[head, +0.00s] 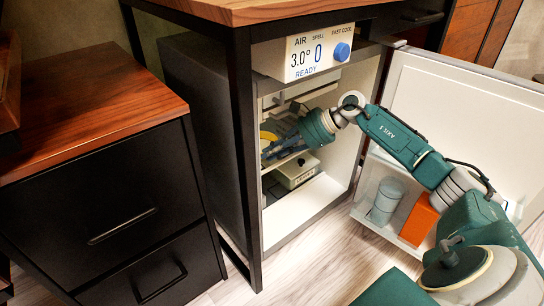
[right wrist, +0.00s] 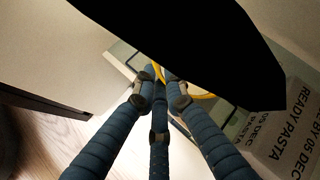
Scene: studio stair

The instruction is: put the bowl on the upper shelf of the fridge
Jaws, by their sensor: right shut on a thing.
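The fridge (head: 343,150) stands open under a wooden counter, its door swung out to the right. My right gripper (head: 272,152) is inside the fridge at upper-shelf height, shut on the yellow bowl (head: 268,136). The bowl is mostly hidden by the gripper in the head view. In the right wrist view the fingers of my right gripper (right wrist: 160,80) close together at a yellow curved rim of the bowl (right wrist: 204,96). A large black shape hides much of that view. Whether the bowl touches the shelf, I cannot tell. My left gripper is not in view.
A ready-pasta package (right wrist: 285,135) is close by on the right in the wrist view. A pale container (head: 297,170) sits lower in the fridge. The open door (head: 455,105) holds a grey-green canister (head: 387,200) and an orange box (head: 419,220). A black cabinet (head: 110,215) stands left.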

